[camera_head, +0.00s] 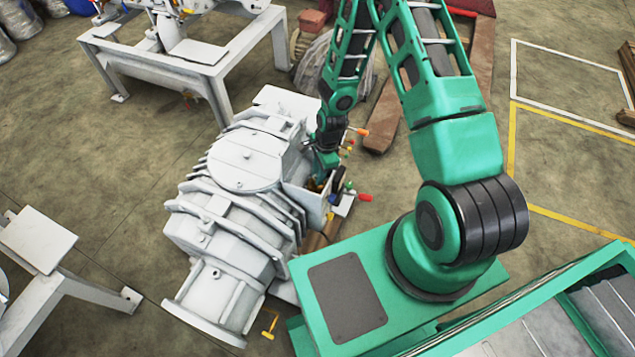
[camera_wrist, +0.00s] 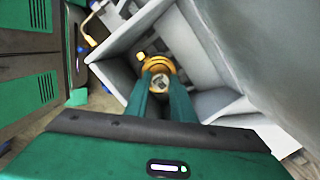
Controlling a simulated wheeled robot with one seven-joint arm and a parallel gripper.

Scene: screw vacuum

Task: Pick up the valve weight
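A yellow-gold round piece with a grey centre, which looks like the valve weight, shows at the fingertips in the wrist view (camera_wrist: 157,64). It lies inside a grey open-topped housing (camera_wrist: 122,52). The two green fingers of my gripper (camera_wrist: 161,88) reach down on either side of its grey centre. The fingers hide part of it, and whether they press on it I cannot tell. In the head view my gripper (camera_head: 326,160) is low at the right side of the white screw vacuum machine (camera_head: 247,160). The weight is not clear there.
Small valves with an orange handle (camera_head: 361,131) and a red handle (camera_head: 364,198) stick out near my gripper. The housing walls stand close around the fingers. A white metal frame (camera_head: 240,62) stands behind the machine. Open floor (camera_head: 105,195) lies to the left.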

